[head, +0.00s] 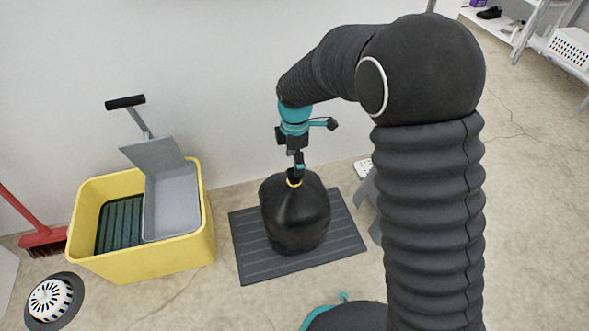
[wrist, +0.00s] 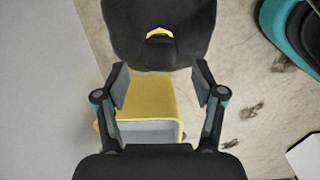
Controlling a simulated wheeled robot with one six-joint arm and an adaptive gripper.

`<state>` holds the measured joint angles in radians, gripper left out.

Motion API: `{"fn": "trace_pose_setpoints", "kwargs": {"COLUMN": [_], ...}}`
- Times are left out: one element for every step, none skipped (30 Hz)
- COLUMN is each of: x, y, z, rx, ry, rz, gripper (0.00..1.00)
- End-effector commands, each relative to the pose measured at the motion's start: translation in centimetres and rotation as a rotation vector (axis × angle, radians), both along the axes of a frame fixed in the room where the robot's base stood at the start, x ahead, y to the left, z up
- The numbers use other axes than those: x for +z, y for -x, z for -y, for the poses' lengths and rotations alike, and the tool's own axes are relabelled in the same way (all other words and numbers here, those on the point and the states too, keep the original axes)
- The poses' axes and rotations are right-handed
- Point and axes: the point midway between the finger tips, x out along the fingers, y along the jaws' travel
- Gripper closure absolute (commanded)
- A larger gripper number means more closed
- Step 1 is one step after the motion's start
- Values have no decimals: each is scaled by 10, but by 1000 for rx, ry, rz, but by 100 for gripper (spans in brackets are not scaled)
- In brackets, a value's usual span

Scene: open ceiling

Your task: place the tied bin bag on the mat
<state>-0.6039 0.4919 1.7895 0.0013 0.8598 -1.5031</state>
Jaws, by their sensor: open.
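The tied bin bag (head: 296,218) is black and rounded, with a yellow tie round its neck. It stands upright on the dark grey ribbed mat (head: 247,262) in the head view, with its base within the mat's edges. My gripper (head: 297,166) is just above the bag's neck. In the wrist view my gripper (wrist: 160,76) has its two fingers spread, with nothing held between them. The bag (wrist: 125,30) fills the top of that view beyond the fingertips, its yellow tie in the middle. Whether a finger touches the bag's neck I cannot tell.
A red broom (head: 42,238) and a round vented device (head: 51,300) are farther left. The wall is close behind. Shelves (head: 545,45) stand at the far right.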

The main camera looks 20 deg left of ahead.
Motion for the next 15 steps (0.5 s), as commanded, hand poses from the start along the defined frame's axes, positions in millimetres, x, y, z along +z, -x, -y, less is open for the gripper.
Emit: {"fn": "trace_pose_setpoints", "kwargs": {"x": [12, 17, 23, 27, 31, 35, 38, 40, 42, 43, 44, 45, 46, 46, 46], "y": [-1, 0, 0, 0, 0, 0, 0, 0, 0, 0, 0, 0, 0, 0, 0], "z": [0, 0, 0, 0, 0, 0, 0, 0, 0, 0, 0, 0, 0, 0, 0], "rx": [0, 0, 0, 0, 0, 0, 0, 0, 0, 0, 0, 0, 0, 0, 0], "ry": [-2, -2, -1, -1, -1, -1, -1, -1, -1, -1, 0, 0, 1, 1, 1], "rz": [3, 3, 1, 2, 2, 2, 1, 1, 1, 1, 0, 0, -1, -1, -1], "gripper": [31, 31, 31, 31, 31, 31, 31, 31, 31, 31, 31, 31, 31, 31, 31]}}
